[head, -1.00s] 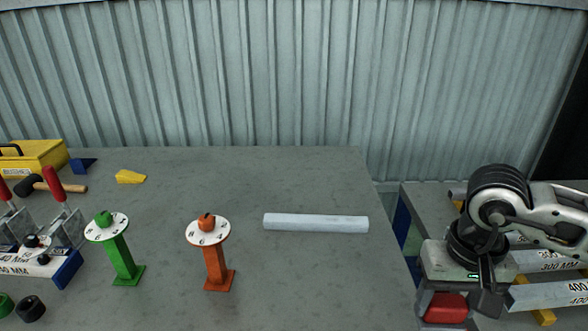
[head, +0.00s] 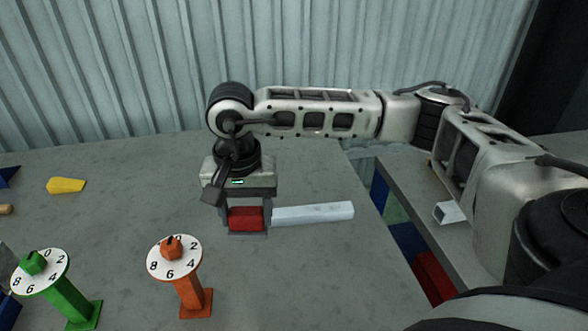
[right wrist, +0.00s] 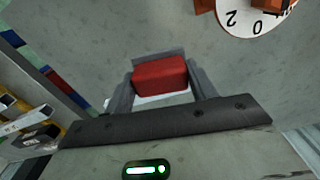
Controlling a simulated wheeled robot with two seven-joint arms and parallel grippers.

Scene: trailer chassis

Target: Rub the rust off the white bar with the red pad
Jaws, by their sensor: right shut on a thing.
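The white bar (head: 313,214) lies flat on the grey table, its right part bare in the head view. My right gripper (head: 247,226) is shut on the red pad (head: 246,217) at the bar's left end. The pad and fingers hide that end, and I cannot tell whether the pad touches the bar. In the right wrist view the red pad (right wrist: 160,74) sits between the fingers, with a white strip of the bar (right wrist: 163,99) showing below it. No clear rust shows on the visible part. My left gripper is not in view.
An orange dial post (head: 187,282) and a green dial post (head: 66,295) stand at the front left. A yellow wedge (head: 66,185) lies at the far left. A lower side bench (head: 400,180) is beyond the table's right edge. The table behind the bar is clear.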

